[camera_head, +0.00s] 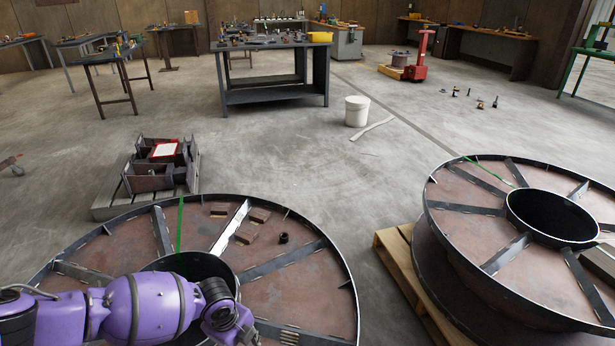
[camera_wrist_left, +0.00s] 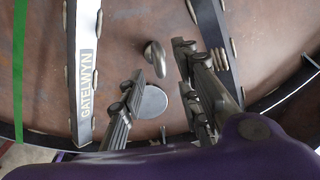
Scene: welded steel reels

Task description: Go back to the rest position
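My left arm, purple, comes in from the left in the head view and reaches over the near steel reel (camera_head: 300,290); its fingers cannot be made out there. In the left wrist view my left gripper (camera_wrist_left: 162,70) has its two fingers apart with nothing held between them. Below it lies the reel's brown face (camera_wrist_left: 118,55), with a rounded metal piece (camera_wrist_left: 154,56) and a flat grey disc (camera_wrist_left: 152,102) seen in and near the gap. My right gripper is in neither view.
Brown blocks (camera_head: 246,233) and a small dark ring (camera_head: 284,238) lie on the near reel. A second reel (camera_head: 470,220) stands on a pallet (camera_head: 397,258) at right. A crate-like stack (camera_head: 150,178), a white bucket (camera_head: 357,111) and a workbench (camera_head: 270,96) stand beyond. The floor between is mostly clear.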

